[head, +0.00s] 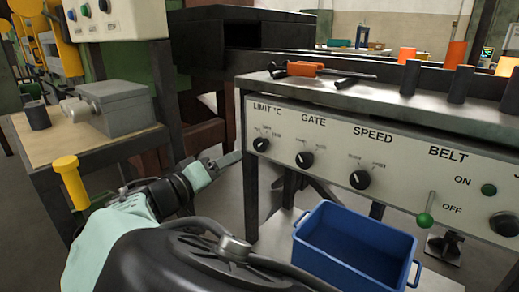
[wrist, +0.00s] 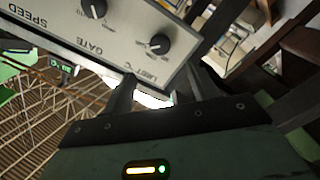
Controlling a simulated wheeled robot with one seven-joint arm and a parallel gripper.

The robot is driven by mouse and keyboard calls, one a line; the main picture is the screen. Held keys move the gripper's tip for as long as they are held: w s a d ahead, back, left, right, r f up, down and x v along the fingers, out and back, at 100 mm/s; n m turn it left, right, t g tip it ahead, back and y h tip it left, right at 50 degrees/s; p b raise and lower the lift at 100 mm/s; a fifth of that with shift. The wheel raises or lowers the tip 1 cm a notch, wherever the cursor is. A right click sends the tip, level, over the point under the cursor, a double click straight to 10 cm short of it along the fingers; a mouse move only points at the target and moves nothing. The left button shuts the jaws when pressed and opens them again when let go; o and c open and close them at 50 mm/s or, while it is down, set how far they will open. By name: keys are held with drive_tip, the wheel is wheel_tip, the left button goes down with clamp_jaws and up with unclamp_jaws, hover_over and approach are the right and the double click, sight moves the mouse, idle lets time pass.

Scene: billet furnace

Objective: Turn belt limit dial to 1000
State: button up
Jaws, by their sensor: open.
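The limit dial (head: 261,145) is a black knob under the label "LIMIT °C" at the left end of a pale control panel (head: 330,150). It has a light pointer mark, and the small scale labels above it are too small to read surely. In the wrist view the limit dial (wrist: 160,44) appears beyond the fingers, with the panel seen upside down and tilted. My gripper (head: 228,161) is left of the panel and a little below the dial's height, apart from it. Its fingers are spread and empty in the wrist view (wrist: 150,97).
The gate dial (head: 304,159) and speed dial (head: 359,179) sit to the right, then a green-knobbed belt lever (head: 425,219). A blue bin (head: 355,251) stands below the panel. An orange-handled tool (head: 305,69) lies on the ledge above. A side table (head: 75,155) stands left.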

sight(259, 146)
drive_tip(key=b+x, duration=0.1)
drive_tip(key=x, duration=1)
drive_tip(key=shift+w+d, duration=0.1)
drive_tip(key=shift+d, duration=0.1)
drive_tip(key=c, duration=1)
